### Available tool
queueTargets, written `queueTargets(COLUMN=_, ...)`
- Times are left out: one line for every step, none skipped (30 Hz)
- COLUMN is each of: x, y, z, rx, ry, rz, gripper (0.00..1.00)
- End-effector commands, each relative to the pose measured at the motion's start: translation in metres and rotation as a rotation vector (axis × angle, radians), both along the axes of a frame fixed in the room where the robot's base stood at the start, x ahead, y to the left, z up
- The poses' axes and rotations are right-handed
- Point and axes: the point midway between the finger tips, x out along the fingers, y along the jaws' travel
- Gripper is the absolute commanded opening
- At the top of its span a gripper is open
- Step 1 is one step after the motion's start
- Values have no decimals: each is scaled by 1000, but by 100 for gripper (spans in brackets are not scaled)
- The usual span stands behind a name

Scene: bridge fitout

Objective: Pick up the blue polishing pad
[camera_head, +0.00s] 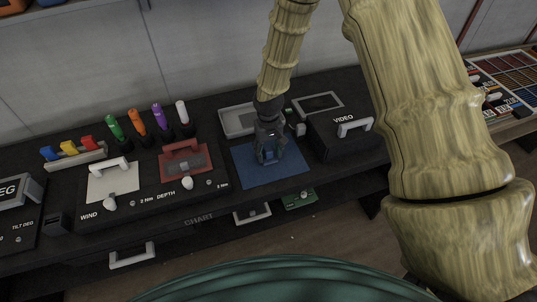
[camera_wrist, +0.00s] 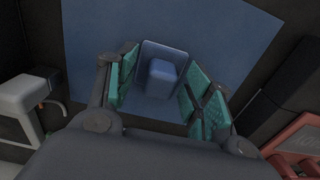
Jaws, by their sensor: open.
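The blue polishing pad (camera_wrist: 163,72) is a small block with a raised grip on top, lying on a flat blue mat (camera_wrist: 95,40). My gripper (camera_wrist: 158,95) is open, with its teal-lined fingers on either side of the pad, left and right. I cannot tell whether the fingers touch it. In the head view my gripper (camera_head: 269,158) points down over the blue mat (camera_head: 292,170), and the pad is mostly hidden by the fingers there.
A red panel with a handle (camera_head: 185,160) is to the left. Several coloured markers (camera_head: 137,122) stand further left. The console's front edge is close.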

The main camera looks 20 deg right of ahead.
Motion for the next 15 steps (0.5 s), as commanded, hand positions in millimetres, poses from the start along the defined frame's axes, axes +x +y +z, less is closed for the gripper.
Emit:
queueTargets(x=0, y=0, z=0, rx=0, ry=0, rz=0, gripper=52)
queueTargets(x=0, y=0, z=0, rx=0, ry=0, rz=0, gripper=52)
queueTargets(x=0, y=0, z=0, rx=0, ry=0, rz=0, gripper=48)
queueTargets(x=0, y=0, z=0, rx=0, ry=0, rz=0, gripper=43)
queueTargets(x=0, y=0, z=0, rx=0, ry=0, rz=0, gripper=37)
queueTargets(x=0, y=0, z=0, rx=0, ry=0, rz=0, gripper=30)
queueTargets(x=0, y=0, z=0, rx=0, ry=0, rz=0, gripper=24)
queueTargets(x=0, y=0, z=0, rx=0, ry=0, rz=0, gripper=19)
queueTargets(x=0, y=0, z=0, rx=0, ry=0, rz=0, gripper=12)
queueTargets(x=0, y=0, z=0, rx=0, ry=0, rz=0, gripper=6)
queueTargets(x=0, y=0, z=0, rx=0, ry=0, rz=0, gripper=3)
queueTargets(x=0, y=0, z=0, rx=0, ry=0, rz=0, gripper=2)
queueTargets(x=0, y=0, z=0, rx=0, ry=0, rz=0, gripper=2)
queueTargets(x=0, y=0, z=0, rx=0, ry=0, rz=0, gripper=2)
queueTargets(x=0, y=0, z=0, rx=0, ry=0, rz=0, gripper=2)
